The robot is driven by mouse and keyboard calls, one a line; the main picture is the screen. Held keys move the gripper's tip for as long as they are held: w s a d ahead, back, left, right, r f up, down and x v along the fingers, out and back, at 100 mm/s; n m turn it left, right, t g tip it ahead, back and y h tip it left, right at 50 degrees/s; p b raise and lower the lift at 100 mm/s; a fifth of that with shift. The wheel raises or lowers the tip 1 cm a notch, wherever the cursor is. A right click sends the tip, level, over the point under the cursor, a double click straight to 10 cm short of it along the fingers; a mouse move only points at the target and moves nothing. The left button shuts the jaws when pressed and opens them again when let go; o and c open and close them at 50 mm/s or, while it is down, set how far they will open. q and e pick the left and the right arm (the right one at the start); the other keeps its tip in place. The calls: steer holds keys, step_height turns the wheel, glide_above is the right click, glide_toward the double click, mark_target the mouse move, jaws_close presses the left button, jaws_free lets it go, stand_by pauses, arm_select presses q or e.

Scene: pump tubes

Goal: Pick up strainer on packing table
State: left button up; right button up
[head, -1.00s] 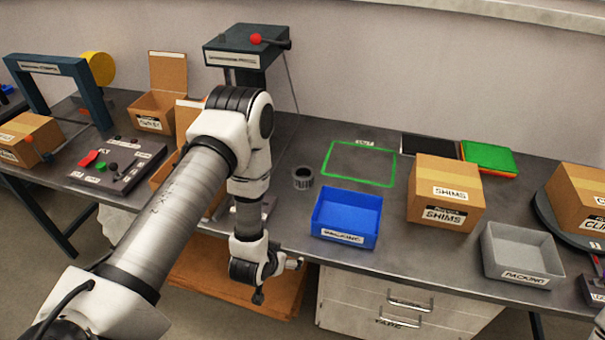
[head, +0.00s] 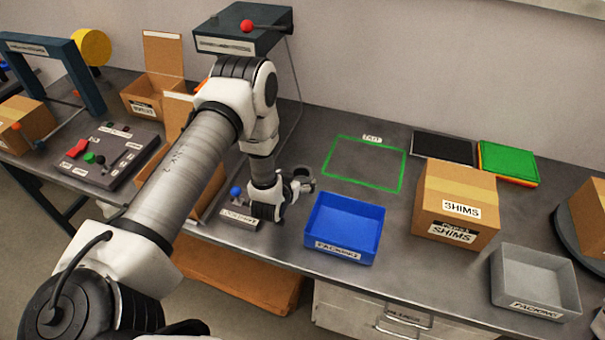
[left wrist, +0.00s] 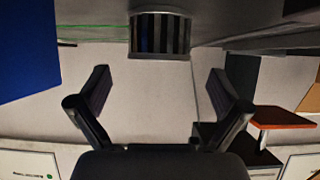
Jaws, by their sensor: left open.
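The strainer, a small grey slotted cylinder (head: 304,178), stands on the packing table (head: 275,250) between my left gripper and the blue bin. In the left wrist view the strainer (left wrist: 160,36) is at the top middle, its dark slots showing. My left gripper (head: 291,193) is low over the table, close to the strainer, and partly covers it in the head view. In the left wrist view my left gripper (left wrist: 158,80) is open, with its two fingers wide apart. The strainer lies beyond the fingertips, centred between them; nothing is held. My right gripper is out of view.
A blue bin (head: 344,253) stands just right of the strainer. A green outline (head: 402,172) marks clear table behind it. A shims carton (head: 455,190) and a grey bin (head: 500,290) are further right. A dark press-like device (head: 240,42) stands behind my arm.

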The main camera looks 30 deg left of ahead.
mark_target(301, 173)
arm_select(q)
steer(key=p+x, duration=0.1)
steer(key=x, duration=0.4)
steer(key=shift+w+f, duration=0.1)
steer(key=shift+w, duration=0.1)
steer(key=shift+s, duration=0.15)
steer(key=shift+c, duration=0.4)
steer(key=shift+s+r, duration=0.15)
steer(key=shift+r, duration=0.1)
steer(key=c, duration=1.2)
